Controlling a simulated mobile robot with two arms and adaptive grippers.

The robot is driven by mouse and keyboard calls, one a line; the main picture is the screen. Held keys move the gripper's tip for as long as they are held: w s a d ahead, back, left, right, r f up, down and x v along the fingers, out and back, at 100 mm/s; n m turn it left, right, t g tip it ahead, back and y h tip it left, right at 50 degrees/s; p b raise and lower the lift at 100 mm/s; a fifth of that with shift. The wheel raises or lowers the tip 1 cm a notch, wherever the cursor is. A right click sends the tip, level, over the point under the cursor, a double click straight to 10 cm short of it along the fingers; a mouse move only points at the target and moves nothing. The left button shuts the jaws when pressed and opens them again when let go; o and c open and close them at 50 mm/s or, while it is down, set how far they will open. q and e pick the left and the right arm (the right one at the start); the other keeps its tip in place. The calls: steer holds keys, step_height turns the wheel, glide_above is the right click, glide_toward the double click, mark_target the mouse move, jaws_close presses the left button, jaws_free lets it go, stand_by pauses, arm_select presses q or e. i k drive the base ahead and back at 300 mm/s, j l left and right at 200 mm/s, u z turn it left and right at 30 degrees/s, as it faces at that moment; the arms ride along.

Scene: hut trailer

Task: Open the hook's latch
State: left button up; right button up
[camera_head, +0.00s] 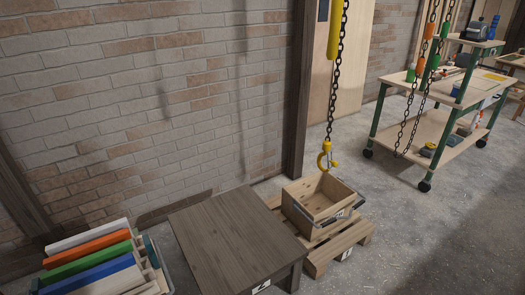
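The yellow hook (324,159) hangs at the end of a dark chain (338,75), right of the picture's middle. A yellow sleeve (335,30) surrounds the chain higher up. A small greyish part shows at the right side of the hook's opening and looks like the latch. It is too small to tell whether it is open or shut. The hook hangs just above the back of an open wooden crate (316,219) and appears empty. Neither of my grippers is in view.
The crate has dark handles and stands on a wooden pallet (338,245). A dark wooden table (232,240) is left of it. A bin of coloured boards (95,262) stands at the lower left. A wheeled shelf cart (440,130) is at right. The floor at lower right is clear.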

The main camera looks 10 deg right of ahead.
mark_target(335, 164)
steer(key=l+z, duration=0.25)
steer(key=z, duration=0.2)
steer(key=l+z, duration=0.2)
steer(key=z, duration=0.2)
